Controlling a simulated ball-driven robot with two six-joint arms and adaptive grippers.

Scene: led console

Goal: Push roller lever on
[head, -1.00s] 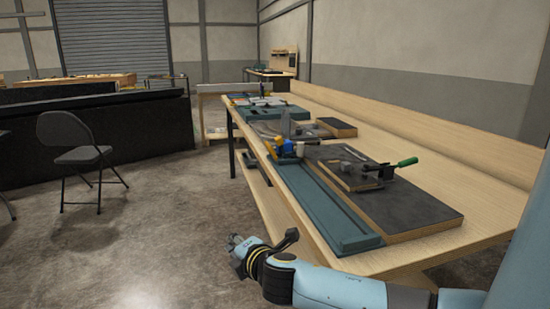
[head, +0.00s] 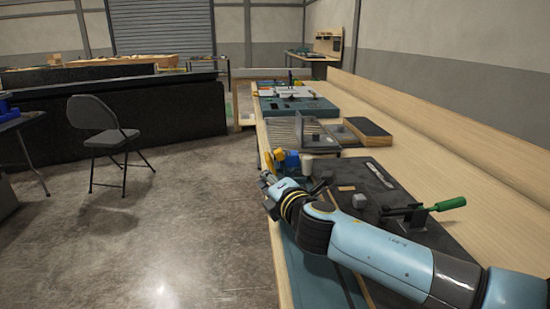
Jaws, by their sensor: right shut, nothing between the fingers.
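My right gripper (head: 266,181) is shut and empty, low beside the bench's left edge. It is close to a blue and yellow device (head: 287,162), which stands just behind it; I cannot tell whether they touch. I cannot pick out a roller lever for certain; the device is small and partly hidden by my gripper. My left gripper is not in view.
The long wooden bench (head: 470,150) runs away from me. A grey ribbed fixture (head: 285,131), a dark-topped block (head: 367,127) and a teal board (head: 300,105) stand farther along it. A folding chair (head: 100,125) stands on the open floor to the left.

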